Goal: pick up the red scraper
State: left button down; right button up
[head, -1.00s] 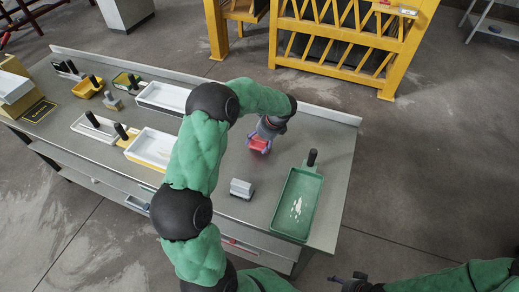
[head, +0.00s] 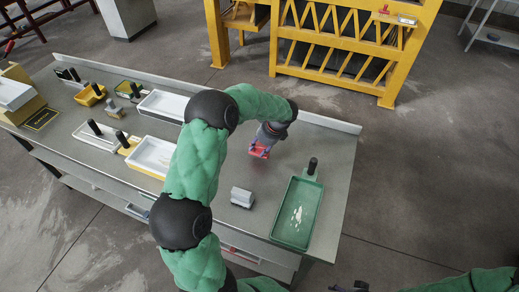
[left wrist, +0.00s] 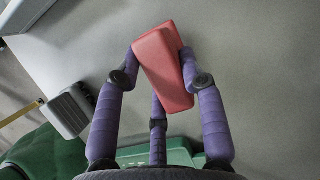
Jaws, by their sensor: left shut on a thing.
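The red scraper (left wrist: 163,65) is a small red block between the purple fingers of my left gripper (left wrist: 160,75) in the left wrist view. The fingers press on it from both sides and it sits tilted. In the head view the left gripper (head: 262,147) is shut on the red scraper (head: 259,152) above the grey bench top, toward its back edge. The arm and gripper cover part of it there. My right gripper (head: 347,286) is only partly in view at the bottom edge, and its fingers cannot be made out.
A green tray (head: 281,232) with white residue and a black handle lies on the right of the bench (head: 325,165). A grey block (head: 242,197) stands left of it. White and yellow trays and tools fill the left side. A yellow rack (head: 340,70) stands behind.

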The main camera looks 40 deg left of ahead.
pick_arm(q)
jog(key=s+d+r+p, duration=0.3)
jog(key=s+d+r, duration=0.3)
jog(key=d+r, duration=0.5)
jog(key=shift+s+d+r, duration=0.2)
jog(key=shift+s+d, duration=0.15)
jog(key=shift+d, duration=0.3)
